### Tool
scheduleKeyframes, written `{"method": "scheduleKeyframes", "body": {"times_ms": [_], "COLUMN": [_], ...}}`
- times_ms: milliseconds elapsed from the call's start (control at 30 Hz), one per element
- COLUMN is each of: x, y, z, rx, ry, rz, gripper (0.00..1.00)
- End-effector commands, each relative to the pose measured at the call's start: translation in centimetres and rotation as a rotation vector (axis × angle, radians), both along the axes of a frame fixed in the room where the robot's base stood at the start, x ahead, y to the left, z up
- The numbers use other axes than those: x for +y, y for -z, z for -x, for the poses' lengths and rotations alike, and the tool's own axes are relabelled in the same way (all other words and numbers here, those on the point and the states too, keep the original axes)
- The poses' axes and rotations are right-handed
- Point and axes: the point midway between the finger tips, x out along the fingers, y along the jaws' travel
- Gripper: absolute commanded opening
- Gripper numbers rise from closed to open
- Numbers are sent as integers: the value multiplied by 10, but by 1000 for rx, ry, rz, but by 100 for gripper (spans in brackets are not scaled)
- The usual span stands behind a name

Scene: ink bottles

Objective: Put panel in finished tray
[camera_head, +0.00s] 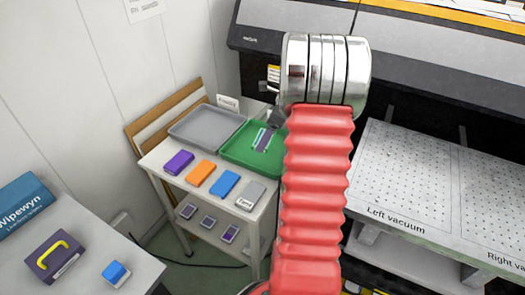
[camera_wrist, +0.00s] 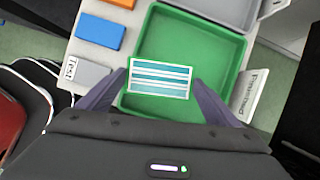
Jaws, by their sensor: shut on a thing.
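The panel (camera_wrist: 158,79), a flat piece with teal and white stripes, is between the two fingers of my gripper (camera_wrist: 160,88) in the wrist view. My gripper is shut on it. The green tray (camera_wrist: 190,20) lies beneath the panel, which appears over its inside. I cannot tell whether the panel touches the tray floor. In the head view the green tray (camera_head: 238,158) is on a small cart, and my gripper (camera_head: 265,138) is over it, partly hidden by my red arm. A printed card (camera_wrist: 249,93) stands beside the tray; its text is hard to read.
A grey tray (camera_head: 193,127) is beside the green one. Purple (camera_head: 179,162), orange (camera_head: 201,173), blue (camera_head: 224,184) and grey (camera_head: 249,195) blocks line the cart's front. A table with a yellow-handled box (camera_head: 57,257) is at left; a perforated vacuum bed (camera_head: 430,185) is at right.

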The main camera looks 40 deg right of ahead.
Motion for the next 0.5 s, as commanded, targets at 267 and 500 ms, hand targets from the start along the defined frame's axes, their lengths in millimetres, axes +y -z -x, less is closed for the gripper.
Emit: {"method": "scheduleKeyframes", "body": {"times_ms": [267, 500], "x": [-28, -28], "y": [-4, -4], "z": [20, 21], "rx": [0, 0], "ry": [193, 197], "rz": [0, 0], "gripper": [60, 60]}}
